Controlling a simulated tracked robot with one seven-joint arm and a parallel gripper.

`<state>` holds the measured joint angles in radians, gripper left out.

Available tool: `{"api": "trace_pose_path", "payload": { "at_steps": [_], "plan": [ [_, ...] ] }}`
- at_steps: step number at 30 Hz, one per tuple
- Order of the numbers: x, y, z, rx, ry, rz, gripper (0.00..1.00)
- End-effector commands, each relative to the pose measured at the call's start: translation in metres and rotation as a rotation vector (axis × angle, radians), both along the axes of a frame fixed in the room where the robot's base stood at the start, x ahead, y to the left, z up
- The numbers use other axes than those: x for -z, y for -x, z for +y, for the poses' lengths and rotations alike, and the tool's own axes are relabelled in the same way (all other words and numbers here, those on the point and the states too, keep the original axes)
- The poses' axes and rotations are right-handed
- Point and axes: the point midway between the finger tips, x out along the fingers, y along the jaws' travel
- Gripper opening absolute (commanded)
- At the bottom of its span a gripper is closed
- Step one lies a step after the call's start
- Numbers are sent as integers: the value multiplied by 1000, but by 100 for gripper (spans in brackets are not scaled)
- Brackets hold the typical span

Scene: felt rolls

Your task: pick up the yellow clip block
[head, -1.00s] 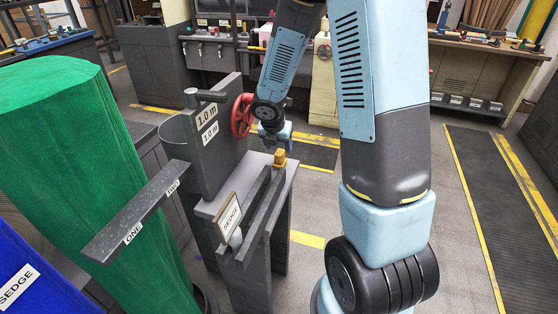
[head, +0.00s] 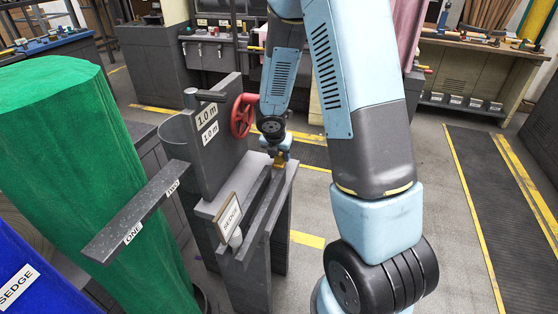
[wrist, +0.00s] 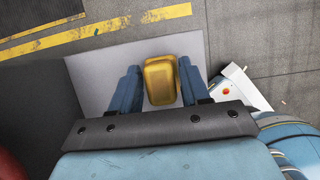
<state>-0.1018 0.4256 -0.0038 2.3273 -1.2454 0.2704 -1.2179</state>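The yellow clip block (head: 279,160) sits on the far end of the grey stand's light top (head: 208,208), behind the dark rail. In the wrist view the yellow block (wrist: 160,80) lies between the two blue fingers of my gripper (wrist: 158,88). A gap shows on the left between finger and block, and the right finger is close beside it. My gripper (head: 279,155) is open and down around the block in the head view. Whether a finger touches the block, I cannot tell.
A red handwheel (head: 242,115) and an upright panel marked 1.0 m (head: 207,130) stand left of my gripper. A SEDGE card (head: 229,217) leans near the front of the stand. A tall green felt roll (head: 80,160) fills the left. Floor to the right is clear.

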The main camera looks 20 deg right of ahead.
Motion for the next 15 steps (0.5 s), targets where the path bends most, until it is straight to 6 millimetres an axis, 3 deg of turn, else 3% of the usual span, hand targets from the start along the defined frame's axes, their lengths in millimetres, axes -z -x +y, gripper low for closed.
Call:
{"api": "trace_pose_path", "payload": {
  "at_steps": [13, 15],
  "plan": [
    [0, 0, 0, -1, 0, 0, 2],
    [0, 0, 1, -1, 0, 0, 0]
  ]
}}
